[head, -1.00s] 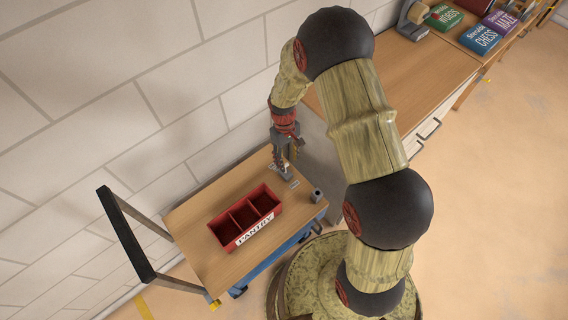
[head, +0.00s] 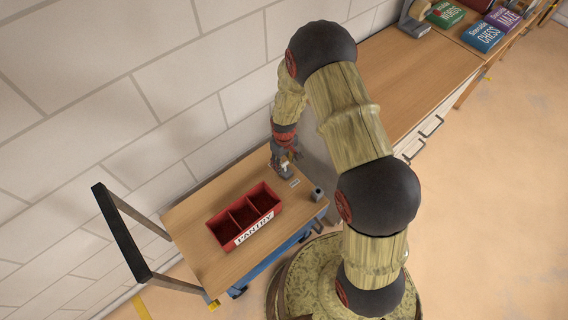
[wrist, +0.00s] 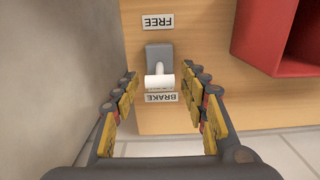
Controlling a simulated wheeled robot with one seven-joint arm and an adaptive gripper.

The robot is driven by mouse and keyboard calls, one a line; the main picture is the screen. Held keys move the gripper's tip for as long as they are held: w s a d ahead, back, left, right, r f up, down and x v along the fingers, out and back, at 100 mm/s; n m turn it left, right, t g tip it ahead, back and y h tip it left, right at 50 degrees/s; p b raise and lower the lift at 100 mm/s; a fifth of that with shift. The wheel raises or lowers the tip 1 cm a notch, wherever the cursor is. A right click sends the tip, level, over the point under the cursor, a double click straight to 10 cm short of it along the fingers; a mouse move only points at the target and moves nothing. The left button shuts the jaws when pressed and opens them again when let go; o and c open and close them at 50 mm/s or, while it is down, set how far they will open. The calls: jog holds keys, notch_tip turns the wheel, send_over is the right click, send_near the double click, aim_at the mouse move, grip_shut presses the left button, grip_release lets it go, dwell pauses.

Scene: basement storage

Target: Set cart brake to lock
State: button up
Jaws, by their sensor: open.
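The cart (head: 190,235) has a wooden top with a brake lever at its far right end. In the wrist view the lever has a grey base (wrist: 159,52) and a white handle (wrist: 160,82), which points toward the BRAKE label (wrist: 161,98) and partly covers lettering there. The FREE label (wrist: 157,21) lies on the base's other side. Both labels read upside down. My gripper (wrist: 161,80) is open, with one finger on each side of the handle and visible gaps between. In the head view my gripper (head: 284,164) is low over the cart top, hiding most of the lever.
A red three-compartment PANTRY bin (head: 244,215) sits on the cart; its corner shows in the wrist view (wrist: 285,35). A small grey post (head: 318,193) stands at the cart's near right corner. A wall runs behind, and a wooden-topped cabinet (head: 400,75) stands to the right.

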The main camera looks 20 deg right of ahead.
jog(key=shift+c, duration=1.3)
